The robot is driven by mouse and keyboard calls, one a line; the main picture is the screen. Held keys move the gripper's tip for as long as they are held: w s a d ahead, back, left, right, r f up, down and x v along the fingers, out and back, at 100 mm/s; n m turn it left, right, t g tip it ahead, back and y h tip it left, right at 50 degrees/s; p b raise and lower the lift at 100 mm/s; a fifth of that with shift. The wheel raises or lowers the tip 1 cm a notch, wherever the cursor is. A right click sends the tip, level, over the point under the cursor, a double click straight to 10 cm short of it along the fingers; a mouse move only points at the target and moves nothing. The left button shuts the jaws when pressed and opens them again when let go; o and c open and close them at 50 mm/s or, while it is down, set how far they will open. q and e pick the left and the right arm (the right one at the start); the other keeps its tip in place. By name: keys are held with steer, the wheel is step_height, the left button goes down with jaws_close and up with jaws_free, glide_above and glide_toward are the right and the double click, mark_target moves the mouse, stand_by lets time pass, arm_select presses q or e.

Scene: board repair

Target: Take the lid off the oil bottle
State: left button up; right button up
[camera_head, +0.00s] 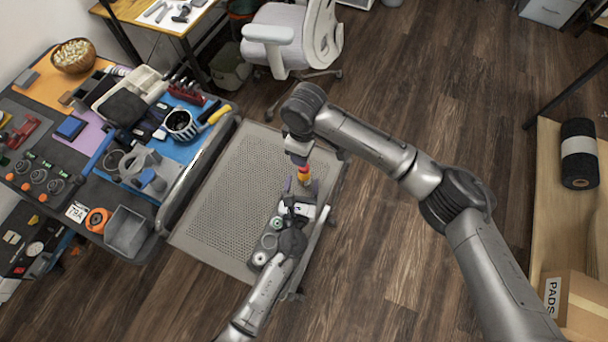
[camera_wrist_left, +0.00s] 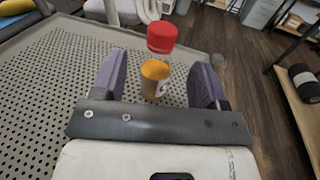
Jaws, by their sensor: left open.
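The oil bottle (camera_wrist_left: 155,82) is orange with a pale label. It stands between the purple fingers of my left gripper (camera_wrist_left: 158,80), which is open with room on both sides. The red lid (camera_wrist_left: 162,38) shows above and slightly right of the bottle's orange top, with a pale band between. In the head view, the bottle (camera_head: 304,180) and red lid (camera_head: 304,169) are small and close together. My right gripper (camera_head: 299,162) is just above the lid; its fingers are too small to read.
A perforated grey cart top (camera_head: 225,205) lies left of the bottle, mostly bare. An office chair (camera_head: 285,35) stands behind. A wooden shelf (camera_head: 548,190) is at the right.

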arm_select(q)
steer(key=shift+w+d, duration=0.2)
steer(key=shift+w, duration=1.15)
jaws_close()
jaws_free()
steer(key=s, duration=0.4)
steer(key=s+a, duration=0.1)
steer(key=s, duration=0.4)
steer(key=s+a, duration=0.1)
steer(key=s, duration=0.3)
steer(key=shift+s, duration=0.35)
